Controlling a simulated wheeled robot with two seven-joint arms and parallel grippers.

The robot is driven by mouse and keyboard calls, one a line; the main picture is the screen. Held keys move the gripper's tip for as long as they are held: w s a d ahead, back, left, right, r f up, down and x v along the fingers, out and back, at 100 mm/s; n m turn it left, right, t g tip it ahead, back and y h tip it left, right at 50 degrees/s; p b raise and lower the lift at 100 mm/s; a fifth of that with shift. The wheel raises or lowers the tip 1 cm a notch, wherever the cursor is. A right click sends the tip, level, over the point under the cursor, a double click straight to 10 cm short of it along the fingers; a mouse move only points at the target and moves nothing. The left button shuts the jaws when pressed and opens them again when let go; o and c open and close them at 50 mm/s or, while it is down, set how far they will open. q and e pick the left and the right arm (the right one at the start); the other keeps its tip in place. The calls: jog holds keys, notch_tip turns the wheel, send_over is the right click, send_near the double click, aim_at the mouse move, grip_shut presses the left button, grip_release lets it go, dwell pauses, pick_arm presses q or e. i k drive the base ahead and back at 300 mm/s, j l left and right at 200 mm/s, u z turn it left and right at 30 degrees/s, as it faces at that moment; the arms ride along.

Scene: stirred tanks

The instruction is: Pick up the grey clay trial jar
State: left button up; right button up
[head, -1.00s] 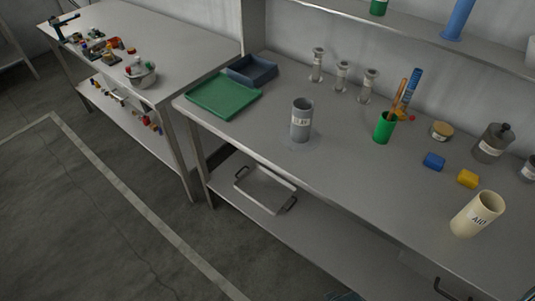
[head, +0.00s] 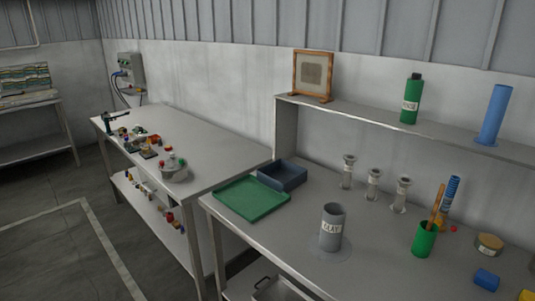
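The grey clay trial jar (head: 332,228) stands upright on the grey workbench (head: 285,236), on a faint round patch. It is an open-topped grey cylinder with a white label that appears to read CLAY. Nothing touches it. Neither of my grippers shows in the head view.
A green tray (head: 251,199) and a dark blue bin (head: 283,175) lie left of the jar. Several glass cylinders (head: 373,184) stand behind it. A green cup (head: 424,240) with tools stands to the right. A shelf above holds a green bottle (head: 411,100) and a blue cylinder (head: 494,115).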

aim_at(333, 213)
jog(key=i+z, duration=0.1)
jog(key=z, duration=0.4)
jog(key=i+z, duration=0.15)
jog(key=z, duration=0.3)
jog(key=i+j+z, duration=0.1)
jog(key=z, duration=0.4)
